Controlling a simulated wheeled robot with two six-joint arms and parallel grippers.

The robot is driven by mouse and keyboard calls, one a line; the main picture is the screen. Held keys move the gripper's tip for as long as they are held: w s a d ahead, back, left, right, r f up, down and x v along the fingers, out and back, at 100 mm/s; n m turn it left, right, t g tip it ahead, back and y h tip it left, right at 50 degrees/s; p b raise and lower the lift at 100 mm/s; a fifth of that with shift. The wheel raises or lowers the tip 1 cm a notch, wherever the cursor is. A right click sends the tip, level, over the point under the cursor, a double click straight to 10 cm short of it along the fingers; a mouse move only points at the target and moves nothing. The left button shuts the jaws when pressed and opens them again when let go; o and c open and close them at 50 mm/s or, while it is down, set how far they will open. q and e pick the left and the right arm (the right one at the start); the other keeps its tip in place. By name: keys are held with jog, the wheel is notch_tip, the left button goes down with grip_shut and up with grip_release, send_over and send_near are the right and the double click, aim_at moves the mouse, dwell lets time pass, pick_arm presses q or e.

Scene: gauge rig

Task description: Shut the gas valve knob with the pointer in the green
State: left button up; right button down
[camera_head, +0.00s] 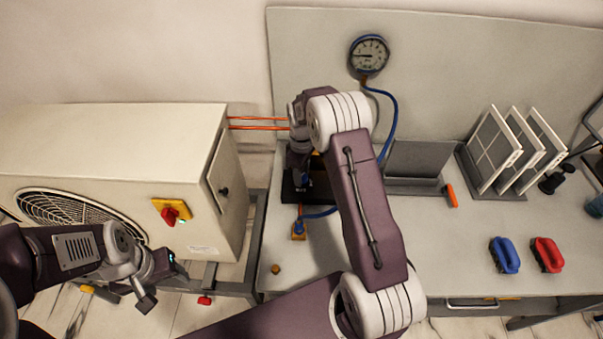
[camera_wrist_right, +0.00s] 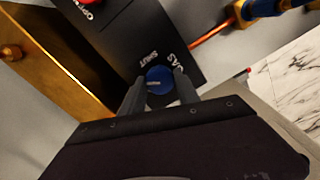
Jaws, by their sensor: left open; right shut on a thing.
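The gas valve knob (camera_wrist_right: 159,79) is round and blue, set on a black panel (camera_wrist_right: 130,45) with white lettering reading SHUT and GAS. My right gripper (camera_wrist_right: 160,88) is shut on the knob, one finger on each side. A small light mark shows on the knob; its exact direction is hard to tell. In the head view my right arm hides most of the panel. The round gauge (camera_head: 369,54) hangs on the back board; its dark pointer points left, and I cannot make out a green band. My left gripper (camera_head: 163,284) is open and empty, in front of the large cream unit.
The cream unit (camera_head: 110,140) with a red-and-yellow switch (camera_head: 171,211) stands at left. A blue hose (camera_head: 394,110) runs from the gauge. A brass-and-blue fitting (camera_head: 299,230) lies near the panel. Blue (camera_head: 504,255) and red (camera_head: 547,254) handled items and a rack of panels stand at right.

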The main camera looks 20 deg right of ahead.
jog(key=shift+r+m+p, duration=0.15)
jog(key=shift+m+p, duration=0.3)
jog(key=shift+m, duration=0.65)
jog(key=m+p, duration=0.1)
jog(key=m, duration=0.2)
jog(key=shift+m, duration=0.3)
jog(key=m+p, duration=0.1)
jog(key=m, duration=0.4)
jog(key=shift+w+m, duration=0.1)
jog(key=shift+m, duration=0.2)
jog(key=c, duration=0.9)
grip_release()
notch_tip(320, 180, up, 9)
jog(key=shift+b, duration=0.4)
